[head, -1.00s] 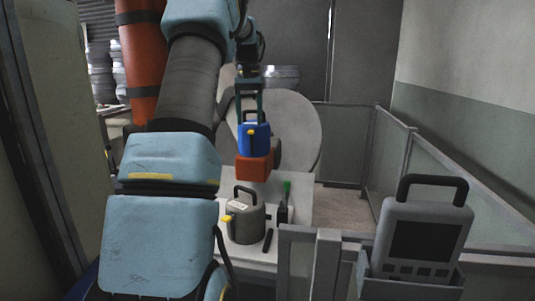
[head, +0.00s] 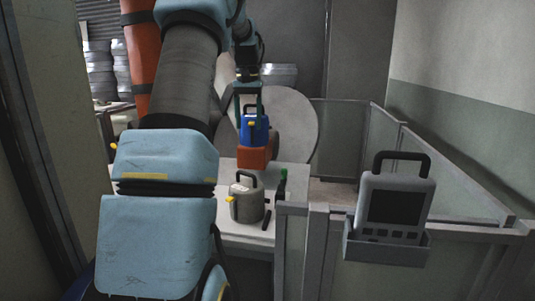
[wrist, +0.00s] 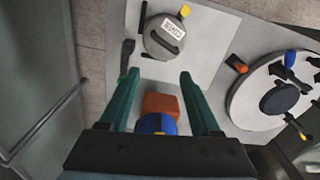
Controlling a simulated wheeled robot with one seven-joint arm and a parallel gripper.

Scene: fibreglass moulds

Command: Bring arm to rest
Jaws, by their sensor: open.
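My gripper (head: 249,105) is open, its two teal fingers pointing down. A blue jug-like container (head: 254,130) with a black handle and yellow spout shows just below the fingers in the head view. It sits at or above an orange-red block (head: 254,158). In the wrist view my gripper (wrist: 158,75) has its fingers spread to either side of the orange block (wrist: 161,104), with the blue container (wrist: 156,124) near the palm, partly hidden by it. I cannot tell whether a finger touches the container.
A grey jug (head: 246,205) with a yellow spout stands on the white table (head: 293,182); it also shows in the wrist view (wrist: 163,38). Fence panels and a handheld device (head: 397,205) in a holder stand at the right.

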